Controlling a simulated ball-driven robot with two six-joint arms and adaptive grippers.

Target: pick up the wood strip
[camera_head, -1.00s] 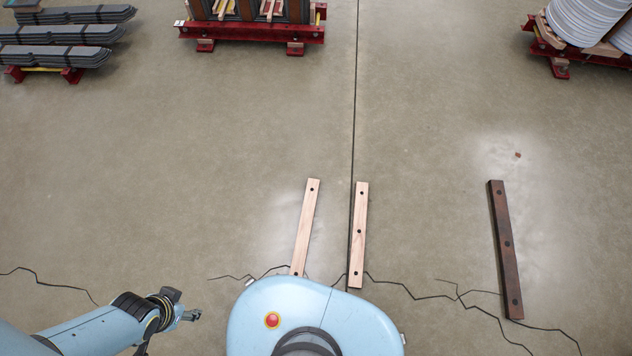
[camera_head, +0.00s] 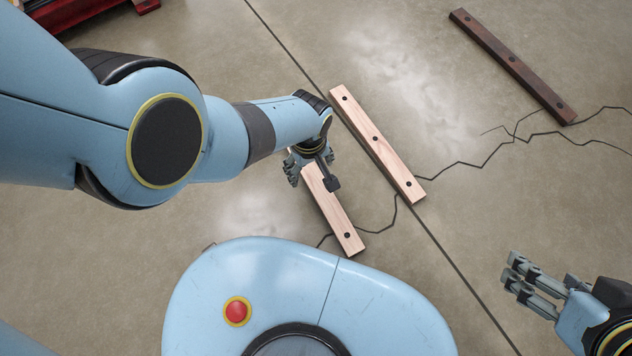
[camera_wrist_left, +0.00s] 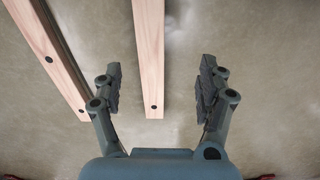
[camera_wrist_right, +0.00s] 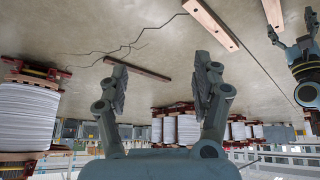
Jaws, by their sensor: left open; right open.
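A pale wood strip (camera_head: 340,220) with dark holes lies on the floor under my left gripper, its upper end hidden by the hand. My left gripper (camera_head: 313,174) is open and empty above it. In the left wrist view a pale strip (camera_wrist_left: 149,60) runs between the open fingers (camera_wrist_left: 158,85), with bare floor around it. A second pale strip (camera_head: 380,150) lies just to the right, beside the floor seam. A dark brown strip (camera_head: 505,62) lies farther right. My right gripper (camera_head: 540,287) is open and empty at the lower right, away from the strips.
The floor between the second pale strip and the dark strip is clear apart from cracks. A red rack (camera_head: 85,10) shows at the upper left. The right wrist view shows wrapped white stacks (camera_wrist_right: 28,122) on red stands.

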